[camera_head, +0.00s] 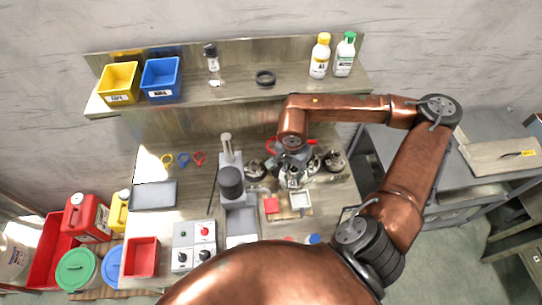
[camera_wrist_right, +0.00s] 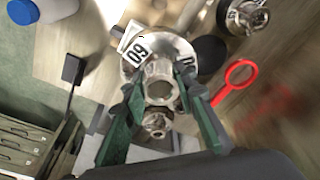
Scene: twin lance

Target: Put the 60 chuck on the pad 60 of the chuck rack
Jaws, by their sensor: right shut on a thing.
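My right gripper (camera_head: 293,168) is over the back of the workbench, among several metal chucks. In the right wrist view its two green fingers (camera_wrist_right: 160,84) are closed on the sides of a silver metal chuck (camera_wrist_right: 159,94). A white tag reading 60 (camera_wrist_right: 137,54) shows beside the held chuck; the chuck is partly hidden by the fingers. Another metal chuck (camera_wrist_right: 247,16) stands apart at the upper right, and a dark round pad (camera_wrist_right: 209,53) lies empty beside the held one. I cannot tell whether the held chuck touches the surface below. My left gripper is not visible.
A grey machine with a dark cylinder (camera_head: 231,182) stands left of the chucks. A red ring-ended tool (camera_wrist_right: 236,76) lies near the gripper. A shelf with bins and bottles (camera_head: 320,55) runs behind.

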